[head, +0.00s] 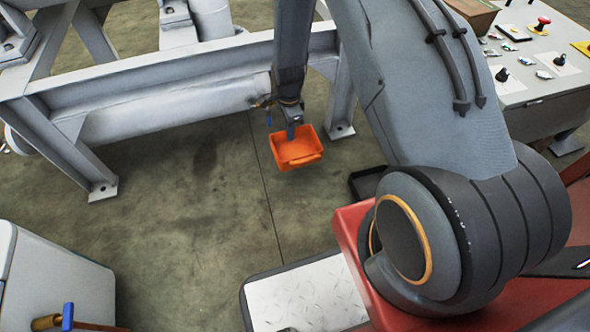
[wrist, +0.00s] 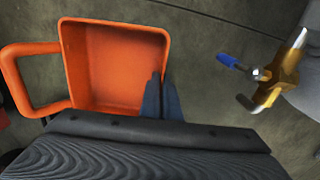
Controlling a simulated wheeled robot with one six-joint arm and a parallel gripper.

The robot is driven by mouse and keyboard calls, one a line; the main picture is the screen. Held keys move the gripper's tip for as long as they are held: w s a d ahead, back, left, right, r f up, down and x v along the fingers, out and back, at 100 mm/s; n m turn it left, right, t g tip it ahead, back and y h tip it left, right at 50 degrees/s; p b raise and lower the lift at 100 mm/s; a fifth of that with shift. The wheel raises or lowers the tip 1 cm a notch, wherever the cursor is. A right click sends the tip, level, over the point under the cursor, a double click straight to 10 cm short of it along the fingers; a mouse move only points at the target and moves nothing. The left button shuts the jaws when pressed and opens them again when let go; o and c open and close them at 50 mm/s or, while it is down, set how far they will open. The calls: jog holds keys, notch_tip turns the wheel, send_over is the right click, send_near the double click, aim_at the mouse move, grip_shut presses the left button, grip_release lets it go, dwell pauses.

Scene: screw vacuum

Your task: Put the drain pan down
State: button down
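The orange drain pan (head: 296,150) is an open square tray below the end of my arm, near the grey frame. In the wrist view the drain pan (wrist: 115,62) shows its empty inside and a loop handle at its left. My gripper (head: 291,133) is at the pan's rim. In the wrist view my gripper (wrist: 161,98) has its dark fingers close together on the pan's right wall, shut on it. The pan appears to hang above the floor, but its exact height is hard to tell.
A brass valve with a blue handle (wrist: 278,78) is right of the pan in the wrist view, on the grey pipe (head: 180,108). The grey steel frame (head: 60,95) stands behind. A control desk (head: 545,65) is at upper right. Concrete floor (head: 200,220) is clear at centre left.

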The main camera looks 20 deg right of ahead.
notch_tip(320, 180, down, 10)
jog(key=b, duration=0.5)
jog(key=shift+w+f, duration=0.1)
jog(key=shift+f, duration=0.1)
jog(key=c, duration=2)
grip_release()
jog(key=shift+f, duration=0.1)
notch_tip(320, 180, up, 12)
jog(key=p, duration=0.6)
jog(key=shift+r, duration=0.2)
